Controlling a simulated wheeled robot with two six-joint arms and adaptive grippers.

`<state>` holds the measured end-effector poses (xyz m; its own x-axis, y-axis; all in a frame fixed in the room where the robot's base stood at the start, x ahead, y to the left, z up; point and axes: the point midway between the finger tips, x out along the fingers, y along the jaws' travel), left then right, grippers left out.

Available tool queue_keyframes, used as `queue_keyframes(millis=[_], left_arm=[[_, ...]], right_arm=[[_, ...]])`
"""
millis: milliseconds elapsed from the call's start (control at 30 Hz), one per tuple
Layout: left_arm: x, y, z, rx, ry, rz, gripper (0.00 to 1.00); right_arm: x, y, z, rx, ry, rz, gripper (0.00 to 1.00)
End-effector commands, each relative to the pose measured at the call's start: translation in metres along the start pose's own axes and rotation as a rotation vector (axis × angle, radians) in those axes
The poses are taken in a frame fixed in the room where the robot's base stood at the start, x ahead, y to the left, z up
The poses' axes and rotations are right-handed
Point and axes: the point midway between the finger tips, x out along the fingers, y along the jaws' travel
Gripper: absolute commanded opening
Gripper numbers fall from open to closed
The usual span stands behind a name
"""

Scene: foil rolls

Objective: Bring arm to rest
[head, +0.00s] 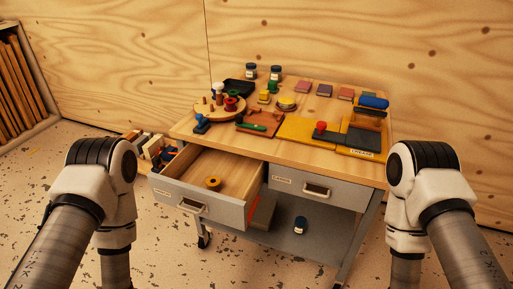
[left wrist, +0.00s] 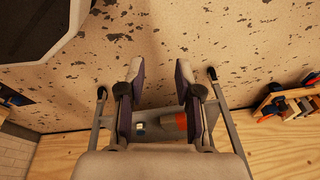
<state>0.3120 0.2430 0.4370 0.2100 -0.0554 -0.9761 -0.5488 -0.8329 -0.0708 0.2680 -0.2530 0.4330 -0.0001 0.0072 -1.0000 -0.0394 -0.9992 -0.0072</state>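My left arm (head: 104,185) comes in from the left in the head view and my right arm (head: 430,190) from the right. Both are bent at the elbow, with their lower parts running out of the bottom of the picture. My left gripper (left wrist: 159,68) shows in the left wrist view. Its two fingers are apart with nothing between them, above speckled floor. My right gripper is out of view. The work table (head: 255,157) stands between the arms, apart from both in the picture.
The table's left drawer (head: 172,190) is open, with a small yellow roll (head: 213,184) inside. The right drawer (head: 318,189) is shut. A round wooden board (head: 207,106), yellow mat (head: 295,129) and several coloured pieces cover the top. A dark jar (head: 300,225) stands on the lower shelf.

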Motion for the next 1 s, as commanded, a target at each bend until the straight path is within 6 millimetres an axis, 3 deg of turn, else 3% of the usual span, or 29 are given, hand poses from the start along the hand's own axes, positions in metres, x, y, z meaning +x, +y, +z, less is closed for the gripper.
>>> queue_keyframes(millis=[100, 233, 300, 467, 733, 833, 1000], left_arm=[[-0.002, 0.008, 0.027, -0.318, -0.134, 0.017, 0.34], [-0.006, 0.017, 0.043, -0.625, -0.23, 0.012, 0.34], [-0.043, 0.013, 0.035, -0.634, -0.225, 0.01, 0.34], [-0.093, 0.01, 0.024, -0.631, -0.223, 0.01, 0.34], [-0.2, 0.002, 0.001, -0.629, -0.222, 0.011, 0.34], [-0.22, 0.0, -0.003, -0.628, -0.222, 0.011, 0.34], [-0.221, 0.0, -0.004, -0.628, -0.221, 0.011, 0.34]], right_arm=[[0.0, 0.0, 0.0, 0.0, 0.0, 0.0, 0.4], [0.0, 0.0, 0.0, 0.0, 0.0, 0.0, 0.4], [-0.038, 0.0, 0.001, 0.0, -0.002, 0.0, 0.4], [-0.089, -0.001, 0.0, 0.0, 0.001, 0.0, 0.4], [-0.2, -0.002, 0.0, 0.0, 0.001, 0.0, 0.4], [-0.221, -0.002, 0.0, 0.0, 0.001, 0.0, 0.4], [-0.221, -0.002, 0.0, 0.0, 0.0, 0.0, 0.4]])
